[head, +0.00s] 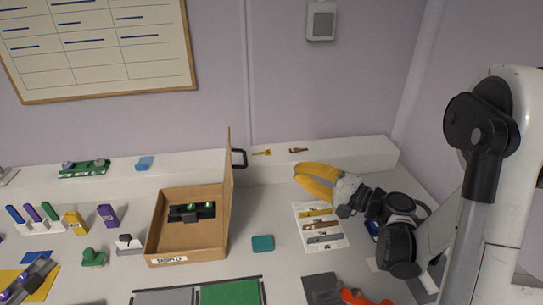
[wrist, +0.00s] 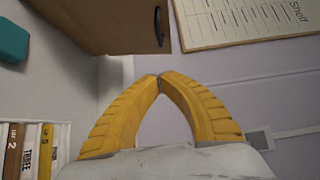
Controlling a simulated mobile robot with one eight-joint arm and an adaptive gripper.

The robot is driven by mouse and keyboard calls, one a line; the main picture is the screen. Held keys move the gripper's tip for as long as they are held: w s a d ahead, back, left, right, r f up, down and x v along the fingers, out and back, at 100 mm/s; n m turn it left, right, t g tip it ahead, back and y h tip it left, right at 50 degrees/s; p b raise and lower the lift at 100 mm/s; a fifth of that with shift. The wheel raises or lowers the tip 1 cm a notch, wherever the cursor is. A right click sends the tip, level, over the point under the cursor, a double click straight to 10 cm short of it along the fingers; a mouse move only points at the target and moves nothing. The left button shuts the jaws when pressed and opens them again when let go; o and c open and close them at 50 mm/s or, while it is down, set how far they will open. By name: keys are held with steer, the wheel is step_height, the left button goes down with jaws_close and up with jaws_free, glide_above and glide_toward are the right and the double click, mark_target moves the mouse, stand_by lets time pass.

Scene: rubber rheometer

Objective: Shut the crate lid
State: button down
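The brown crate (head: 188,251), labelled on its front, stands open on the bench in the head view. Its lid (head: 229,190) stands upright along the crate's right side. A black handle (head: 239,158) sticks out from the lid's right face near its top. In the wrist view the lid (wrist: 110,22) fills the top left, with its handle (wrist: 158,26) at its right edge. My gripper (head: 298,171) has yellow fingers and is to the right of the lid, apart from it. In the wrist view its fingertips (wrist: 160,76) meet with nothing between them.
Inside the crate is a black holder (head: 191,213) with green-topped items. A teal block (head: 262,244) and a sheet with coloured strips (head: 320,228) lie right of the crate. A raised ledge (head: 350,153) runs along the wall. Several small items stand left of the crate.

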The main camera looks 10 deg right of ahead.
steer(key=s+a+b+x, duration=0.2)
steer(key=x, duration=1)
steer(key=shift+w+a+b, duration=0.2)
steer(key=shift+a+b, duration=0.05)
steer(key=shift+b, duration=0.15)
